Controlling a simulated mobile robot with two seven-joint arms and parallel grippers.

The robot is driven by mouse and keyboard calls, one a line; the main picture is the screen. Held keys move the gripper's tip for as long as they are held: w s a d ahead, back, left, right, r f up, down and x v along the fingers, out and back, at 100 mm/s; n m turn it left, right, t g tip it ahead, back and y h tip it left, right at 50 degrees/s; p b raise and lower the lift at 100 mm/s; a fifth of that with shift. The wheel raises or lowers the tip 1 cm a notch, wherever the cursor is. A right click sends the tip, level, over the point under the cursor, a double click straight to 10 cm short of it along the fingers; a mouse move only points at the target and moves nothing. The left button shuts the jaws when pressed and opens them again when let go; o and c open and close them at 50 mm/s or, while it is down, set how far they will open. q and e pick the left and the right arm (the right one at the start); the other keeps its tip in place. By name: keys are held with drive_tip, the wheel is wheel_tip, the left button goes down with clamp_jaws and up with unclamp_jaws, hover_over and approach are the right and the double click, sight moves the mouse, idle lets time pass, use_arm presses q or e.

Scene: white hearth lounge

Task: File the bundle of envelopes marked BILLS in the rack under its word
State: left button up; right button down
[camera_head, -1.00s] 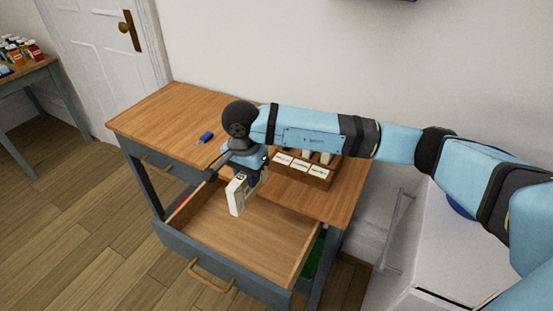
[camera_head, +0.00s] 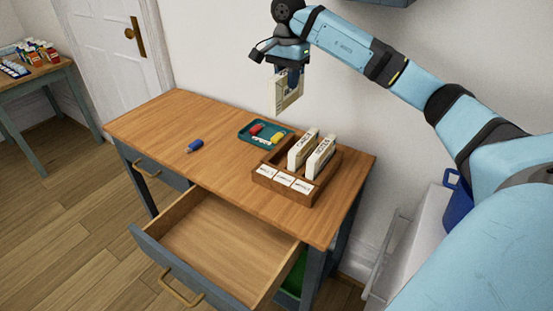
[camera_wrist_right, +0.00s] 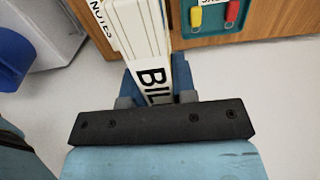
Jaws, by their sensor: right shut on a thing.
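My right gripper (camera_head: 288,72) is shut on a cream bundle of envelopes (camera_head: 284,98), held upright and high above the back of the desk. The wooden rack (camera_head: 318,196) stands on the desk's right part, below and to the right of the bundle. Two cream bundles stand in its middle and right compartments; the left one looks empty. Its three front cards are too small to read. A bundle marked NOTES (camera_wrist_right: 100,18) shows in the wrist view. My left gripper is out of view.
A teal tray (camera_head: 243,135) with red and yellow items lies left of the rack. A blue object (camera_head: 195,146) lies on the desk (camera_head: 165,125). The front drawer (camera_head: 215,240) is open and empty. A white wall is behind.

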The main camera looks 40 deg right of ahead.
sight(288, 103)
drive_tip(key=shift+d+r, duration=0.25)
drive_tip(key=shift+d, duration=0.1)
wheel_tip(288, 103, down, 20)
drive_tip(key=shift+r+b, duration=0.15)
drive_tip(key=shift+b, duration=1.05)
drive_tip(key=c, duration=0.9)
unclamp_jaws()
wheel_tip(288, 103, up, 12)
drive_tip(key=shift+r+p, duration=0.1)
drive_tip(key=shift+p, duration=0.65)
